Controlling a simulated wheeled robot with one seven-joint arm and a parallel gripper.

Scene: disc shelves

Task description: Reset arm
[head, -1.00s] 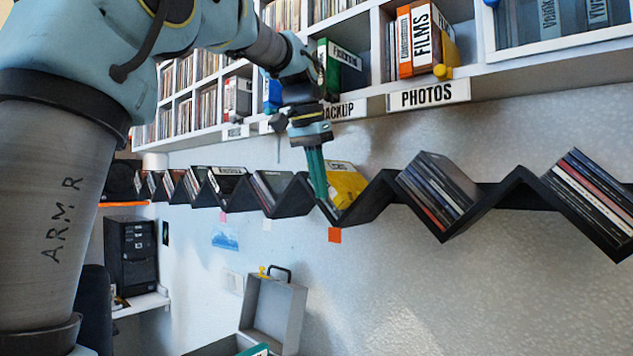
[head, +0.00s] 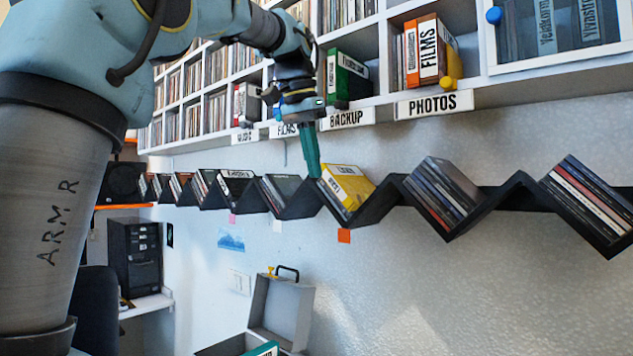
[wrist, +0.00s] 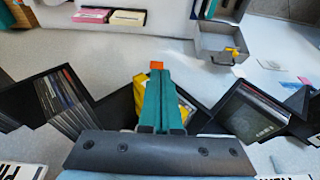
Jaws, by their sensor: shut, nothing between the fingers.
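My gripper (head: 313,171) points down, with its long teal fingers shut together and empty. Its tips are just above the left edge of a yellow disc case (head: 346,186), which leans in a V slot of the black zigzag shelf (head: 379,207). I cannot tell whether the tips touch the case. In the wrist view, the teal fingers (wrist: 157,82) lie together and cover much of the yellow case (wrist: 139,92). My arm reaches across the upper left of the head view.
White cubby shelves run above, with a green binder (head: 346,79), an orange-and-white FILMS binder (head: 428,50) and a PHOTOS label (head: 435,104). Dark disc cases (head: 441,198) fill the neighbouring slot. An open grey case (head: 283,312) is below. The wall at lower right is clear.

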